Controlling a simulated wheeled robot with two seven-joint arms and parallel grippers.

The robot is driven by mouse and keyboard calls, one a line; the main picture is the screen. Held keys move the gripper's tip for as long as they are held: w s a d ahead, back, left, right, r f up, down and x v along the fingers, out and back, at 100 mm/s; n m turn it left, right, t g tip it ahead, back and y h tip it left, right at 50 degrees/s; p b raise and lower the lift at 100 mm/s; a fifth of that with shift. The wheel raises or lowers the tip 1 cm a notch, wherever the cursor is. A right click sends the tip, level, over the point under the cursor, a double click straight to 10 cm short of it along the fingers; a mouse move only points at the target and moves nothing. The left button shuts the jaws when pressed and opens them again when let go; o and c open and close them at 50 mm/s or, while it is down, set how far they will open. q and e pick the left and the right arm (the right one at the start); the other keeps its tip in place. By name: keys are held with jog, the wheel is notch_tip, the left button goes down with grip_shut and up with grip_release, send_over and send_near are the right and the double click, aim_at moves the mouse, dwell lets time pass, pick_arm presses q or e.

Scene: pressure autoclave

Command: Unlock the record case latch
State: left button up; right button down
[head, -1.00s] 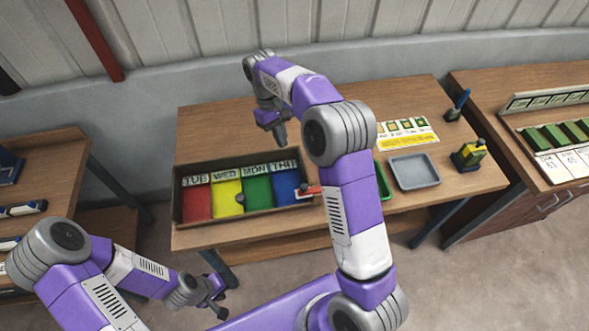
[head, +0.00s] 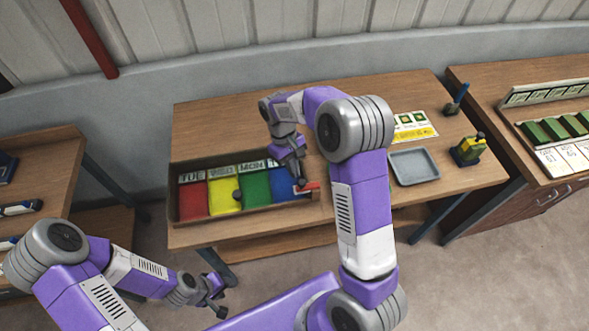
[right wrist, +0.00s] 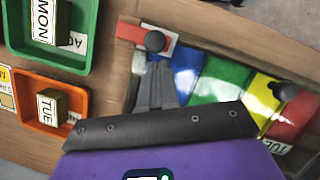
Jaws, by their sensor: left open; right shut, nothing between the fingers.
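The record case (head: 172,205) lies on the middle table, with red, yellow, green and blue panels under day labels. Its latch (head: 313,187), a red bar, sits at the case's right end. In the right wrist view the latch (right wrist: 130,32) shows red and white, with a round dark knob (right wrist: 155,41). My right gripper (head: 302,183) is shut and empty, pointing down by the latch; its fingertips (right wrist: 158,66) appear just short of the knob. I cannot tell whether they touch. My left gripper (head: 219,304) is open, low in front of the table, away from the case.
A grey tray (head: 414,167), a sign card (head: 413,127) and a yellow-and-dark device (head: 468,150) are to the right. The right wrist view shows a green tray (right wrist: 85,62) and an orange tray (right wrist: 28,118) with labelled blocks. Another dark knob (right wrist: 284,91) is on the case.

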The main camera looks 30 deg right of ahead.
jog(key=shift+s+d+f, duration=0.1)
jog(key=shift+s, duration=0.2)
